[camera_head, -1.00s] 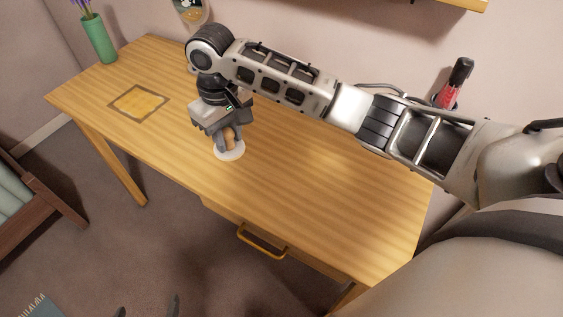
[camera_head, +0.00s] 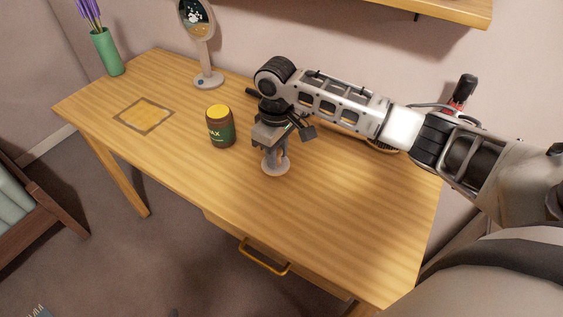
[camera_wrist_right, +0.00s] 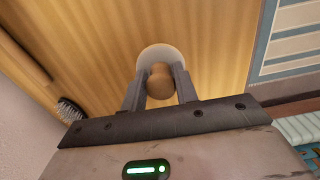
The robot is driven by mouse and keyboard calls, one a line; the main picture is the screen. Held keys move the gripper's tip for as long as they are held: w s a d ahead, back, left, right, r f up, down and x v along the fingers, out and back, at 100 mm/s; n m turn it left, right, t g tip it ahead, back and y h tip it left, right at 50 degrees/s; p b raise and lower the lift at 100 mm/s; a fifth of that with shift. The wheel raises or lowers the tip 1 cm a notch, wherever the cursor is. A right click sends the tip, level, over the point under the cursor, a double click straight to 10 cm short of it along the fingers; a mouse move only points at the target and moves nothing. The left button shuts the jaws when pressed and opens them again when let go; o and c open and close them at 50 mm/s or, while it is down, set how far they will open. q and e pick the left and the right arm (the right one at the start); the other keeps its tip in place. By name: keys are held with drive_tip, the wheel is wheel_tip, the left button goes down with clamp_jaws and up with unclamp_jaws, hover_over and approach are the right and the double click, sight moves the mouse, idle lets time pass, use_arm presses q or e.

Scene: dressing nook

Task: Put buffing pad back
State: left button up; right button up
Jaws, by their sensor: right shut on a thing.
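The buffing pad is a pale round disc (camera_head: 276,166) with a wooden knob. It also shows in the right wrist view, with the knob (camera_wrist_right: 160,88) between the two fingers. My right gripper (camera_head: 273,158) is shut on the knob over the middle of the table, pad facing down. I cannot tell whether the pad touches the tabletop. A dark wax jar (camera_head: 220,133) with a yellow lid stands left of the gripper. A framed square patch (camera_head: 145,116) lies further left on the table.
A round mirror on a stand (camera_head: 207,80) and a green vase (camera_head: 107,52) stand at the table's back left. A brush (camera_head: 384,148) lies partly hidden behind my right arm. A red-and-black item (camera_head: 463,90) is by the wall. The front right tabletop is clear.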

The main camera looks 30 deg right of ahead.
sight(282, 162)
drive_tip(key=shift+d+f, duration=0.25)
drive_tip(key=shift+f, duration=0.05)
drive_tip(key=f, duration=0.3)
drive_tip(key=shift+s+d+f, duration=0.15)
drive_tip(key=shift+d, duration=0.1)
drive_tip(key=shift+f, duration=0.15)
drive_tip(key=shift+f, duration=0.15)
drive_tip(key=o, duration=0.9)
wheel_tip(282, 162, up, 12)
drive_tip(key=shift+r, duration=0.2)
